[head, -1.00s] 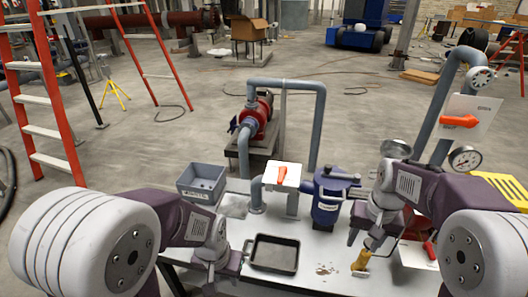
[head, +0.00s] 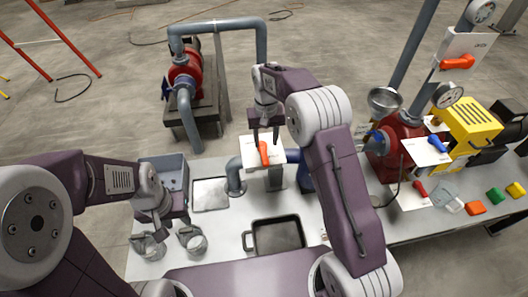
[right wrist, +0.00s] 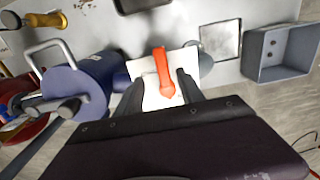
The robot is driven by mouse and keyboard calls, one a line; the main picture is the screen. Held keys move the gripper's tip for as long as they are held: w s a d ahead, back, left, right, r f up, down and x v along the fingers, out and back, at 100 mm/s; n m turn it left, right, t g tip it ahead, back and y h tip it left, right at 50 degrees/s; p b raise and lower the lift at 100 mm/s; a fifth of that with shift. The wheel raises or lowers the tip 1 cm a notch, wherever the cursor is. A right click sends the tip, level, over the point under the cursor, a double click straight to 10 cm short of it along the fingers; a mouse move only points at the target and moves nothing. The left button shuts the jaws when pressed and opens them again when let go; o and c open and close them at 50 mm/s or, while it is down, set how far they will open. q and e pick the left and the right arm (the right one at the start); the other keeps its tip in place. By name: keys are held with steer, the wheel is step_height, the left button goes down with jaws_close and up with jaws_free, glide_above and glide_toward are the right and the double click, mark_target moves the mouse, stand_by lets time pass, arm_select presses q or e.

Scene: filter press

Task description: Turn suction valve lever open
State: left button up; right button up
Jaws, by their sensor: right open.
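An orange lever (head: 264,153) sits on a white plate (head: 249,160) at the grey pipe in the middle of the bench. In the head view it points roughly away from me. My right gripper (head: 266,137) is above the plate at the lever, pointing down. In the right wrist view the lever (right wrist: 163,72) lies between the two open fingers (right wrist: 160,84), with gaps on both sides; I cannot tell whether the fingertips reach its depth.
A grey bin (head: 168,172) and a black tray (head: 278,236) are on the bench. A blue filter housing (right wrist: 75,92) stands close to the lever plate. Another orange lever (head: 457,62) is on a raised plate at right. A red pump (head: 184,72) stands behind the bench.

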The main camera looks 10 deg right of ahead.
mark_target(264, 156)
steer(key=f, duration=0.7)
steer(key=shift+w+a, duration=0.25)
steer(key=shift+w, duration=0.05)
steer(key=shift+s+f, duration=0.1)
steer(key=shift+f, duration=0.5)
jaws_close()
steer(key=shift+r, duration=0.1)
